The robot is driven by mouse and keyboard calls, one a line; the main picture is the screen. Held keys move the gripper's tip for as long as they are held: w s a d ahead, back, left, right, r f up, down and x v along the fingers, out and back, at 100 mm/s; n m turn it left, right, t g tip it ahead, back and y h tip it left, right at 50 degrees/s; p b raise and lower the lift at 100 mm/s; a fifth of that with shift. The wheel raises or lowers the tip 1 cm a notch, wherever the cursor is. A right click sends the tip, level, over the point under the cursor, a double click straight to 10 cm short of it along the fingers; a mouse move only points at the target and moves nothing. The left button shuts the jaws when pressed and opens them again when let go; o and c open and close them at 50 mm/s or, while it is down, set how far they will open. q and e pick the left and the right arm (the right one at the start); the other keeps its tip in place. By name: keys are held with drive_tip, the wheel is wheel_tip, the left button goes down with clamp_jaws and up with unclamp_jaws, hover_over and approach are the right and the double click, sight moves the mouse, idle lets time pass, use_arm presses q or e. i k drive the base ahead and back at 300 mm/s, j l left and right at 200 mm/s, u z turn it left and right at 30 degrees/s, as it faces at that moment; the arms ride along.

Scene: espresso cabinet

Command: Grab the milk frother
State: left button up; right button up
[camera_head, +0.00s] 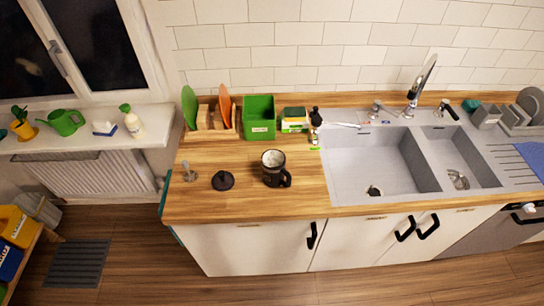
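A dark, mug-like vessel with a handle on its right side, which looks like the milk frother (273,178), stands upright on the wooden counter left of the sink. Its top is open and something pale shows inside. A round black piece with a knob, like a lid (223,181), lies on the counter to its left. A small pale metal piece (187,171) stands near the counter's left end; I cannot tell what it is. Neither of my grippers is in view, and nothing touches the vessel.
Behind the vessel stand a green box (259,118), a rack with boards (214,121) and a sponge holder (295,121). The double sink (350,180) with its faucet (416,84) is to the right. The counter (240,203) in front of the vessel is clear.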

sight(274, 171)
drive_tip(key=l+u, duration=0.3)
drive_tip(key=u, duration=0.2)
drive_tip(key=k+l+u, duration=0.1)
drive_tip(key=l+u, duration=0.2)
drive_tip(key=u, duration=0.2)
